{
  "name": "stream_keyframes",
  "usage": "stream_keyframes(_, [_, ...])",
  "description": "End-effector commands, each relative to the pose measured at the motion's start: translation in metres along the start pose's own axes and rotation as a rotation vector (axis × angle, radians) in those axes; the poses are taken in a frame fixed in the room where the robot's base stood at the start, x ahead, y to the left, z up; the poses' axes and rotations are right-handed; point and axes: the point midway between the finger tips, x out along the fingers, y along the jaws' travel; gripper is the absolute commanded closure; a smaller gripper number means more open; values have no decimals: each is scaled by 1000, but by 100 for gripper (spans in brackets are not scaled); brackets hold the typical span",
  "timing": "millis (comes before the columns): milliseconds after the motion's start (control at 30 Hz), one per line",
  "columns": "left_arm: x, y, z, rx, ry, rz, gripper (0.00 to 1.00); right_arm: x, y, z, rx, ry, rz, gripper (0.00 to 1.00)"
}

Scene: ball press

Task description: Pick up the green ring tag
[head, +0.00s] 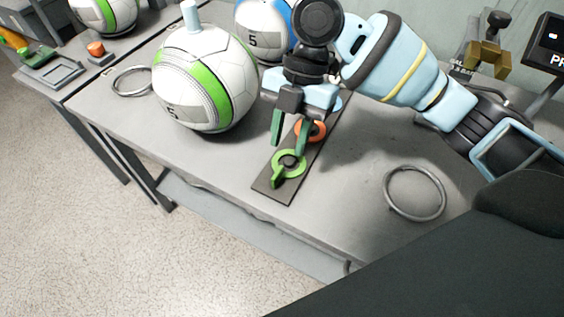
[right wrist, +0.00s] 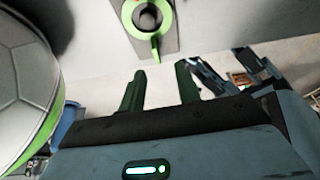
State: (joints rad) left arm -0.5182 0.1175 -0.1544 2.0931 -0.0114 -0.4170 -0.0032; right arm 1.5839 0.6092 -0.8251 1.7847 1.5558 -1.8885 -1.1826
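The green ring tag (head: 288,165) lies flat on the front end of a dark narrow strip (head: 270,187) on the table. It has a round ring and a short tab. It also shows at the top of the right wrist view (right wrist: 150,15). An orange ring tag (head: 314,131) lies behind it on the same strip. My right gripper (head: 288,147) is open with its green fingers pointing down, above and just behind the green tag. In the right wrist view the fingers (right wrist: 160,92) are apart with nothing between them. My left gripper is not in view.
A white, grey and green ball (head: 190,85) stands left of my right gripper, and a blue-marked ball (head: 262,30) stands behind. Empty metal rings lie at the right (head: 414,193) and left (head: 132,81). The table's front edge is close to the strip.

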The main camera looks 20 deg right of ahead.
Motion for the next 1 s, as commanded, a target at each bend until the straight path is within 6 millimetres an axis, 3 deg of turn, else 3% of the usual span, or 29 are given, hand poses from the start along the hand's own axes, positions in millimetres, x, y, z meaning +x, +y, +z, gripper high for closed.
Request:
stream_keyframes(233, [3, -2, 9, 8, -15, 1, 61, 24, 0, 1, 2, 1, -2, 67])
stream_keyframes(467, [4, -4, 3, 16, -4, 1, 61, 28, 1, 2, 2, 1, 1, 67])
stream_keyframes(833, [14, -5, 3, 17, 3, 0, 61, 73, 6, 10, 2, 1, -1, 67])
stream_keyframes(1000, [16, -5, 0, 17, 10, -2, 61, 78, 7, 9, 1, 0, 1, 67])
